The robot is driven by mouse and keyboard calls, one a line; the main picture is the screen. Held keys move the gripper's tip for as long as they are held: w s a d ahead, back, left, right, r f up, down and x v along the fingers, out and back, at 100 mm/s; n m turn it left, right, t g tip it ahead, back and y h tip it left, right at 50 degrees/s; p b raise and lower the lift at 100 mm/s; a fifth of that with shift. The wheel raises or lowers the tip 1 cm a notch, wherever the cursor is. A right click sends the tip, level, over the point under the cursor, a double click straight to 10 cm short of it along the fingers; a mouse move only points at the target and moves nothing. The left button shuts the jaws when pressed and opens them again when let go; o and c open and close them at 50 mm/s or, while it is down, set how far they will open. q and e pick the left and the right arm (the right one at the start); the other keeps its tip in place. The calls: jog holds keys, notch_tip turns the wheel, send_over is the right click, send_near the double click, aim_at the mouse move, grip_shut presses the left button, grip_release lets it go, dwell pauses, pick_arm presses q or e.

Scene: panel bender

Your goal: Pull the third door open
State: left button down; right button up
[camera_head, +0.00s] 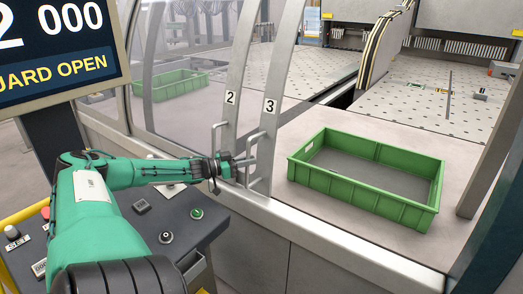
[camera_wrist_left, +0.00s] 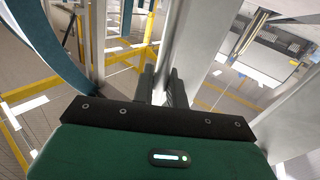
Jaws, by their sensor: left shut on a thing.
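The third door (camera_head: 269,106) is a curved grey frame marked "3", with a bar handle (camera_head: 248,148) low on its edge. It stands just right of the second door's frame (camera_head: 231,97), marked "2", which has its own handle (camera_head: 215,138). To the right of the third door's edge the front is open, with no pane seen. My left gripper (camera_head: 240,165) is shut on the third door's handle. In the left wrist view the dark fingers (camera_wrist_left: 164,88) are close together by a grey frame; the handle between them is mostly hidden. My right gripper is not in view.
A green crate (camera_head: 372,203) sits on the machine table right of the doors. A control console (camera_head: 155,222) with buttons lies under my left arm. A screen (camera_head: 55,45) reading "GUARD OPEN" hangs at upper left. A grey post (camera_head: 495,145) stands at the right.

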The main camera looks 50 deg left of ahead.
pick_arm(q)
jog(key=shift+s+a, duration=0.25)
jog(key=shift+a, duration=0.65)
jog(key=shift+s+a, duration=0.25)
jog(key=shift+a, duration=0.65)
jog(key=c, duration=1.5)
grip_release()
